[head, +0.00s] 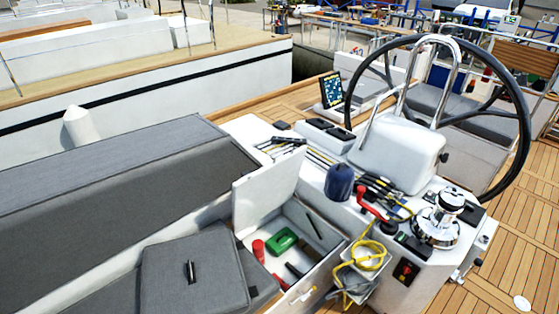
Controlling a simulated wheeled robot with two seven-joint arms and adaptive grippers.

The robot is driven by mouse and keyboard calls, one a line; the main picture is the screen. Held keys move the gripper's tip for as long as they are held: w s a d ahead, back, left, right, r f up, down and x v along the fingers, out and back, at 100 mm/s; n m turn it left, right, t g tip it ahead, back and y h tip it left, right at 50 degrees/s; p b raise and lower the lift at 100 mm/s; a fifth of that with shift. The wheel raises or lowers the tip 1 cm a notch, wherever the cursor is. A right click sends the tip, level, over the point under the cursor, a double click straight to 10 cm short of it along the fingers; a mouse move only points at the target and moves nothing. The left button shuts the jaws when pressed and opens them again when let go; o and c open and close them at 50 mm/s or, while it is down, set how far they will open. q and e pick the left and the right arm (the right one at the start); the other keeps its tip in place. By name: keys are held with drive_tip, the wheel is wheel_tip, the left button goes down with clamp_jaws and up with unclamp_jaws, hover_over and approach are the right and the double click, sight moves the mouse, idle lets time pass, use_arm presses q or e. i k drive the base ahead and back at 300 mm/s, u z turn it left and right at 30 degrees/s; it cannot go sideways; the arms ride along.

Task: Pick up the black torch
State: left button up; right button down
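Several dark, slim objects show in the head view, and I cannot tell for sure which is the black torch. One short black object (190,272) lies on the grey cushion (215,250) at the lower left. A thin dark object (313,228) and a short dark one (294,270) are in the open white locker (322,262). More black items (288,141) lie on the console top beside long thin tools. Neither of my grippers is in view.
The locker's white lid (265,187) stands raised. A green case (282,240) and red items lie inside. A blue container (339,183), a red-handled tool (369,200), a chrome winch (440,218) and the black steering wheel (524,125) crowd the console. Yellow rope (372,255) hangs at its front.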

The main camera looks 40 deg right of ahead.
sight(298, 274)
drive_tip(key=z, duration=1.45)
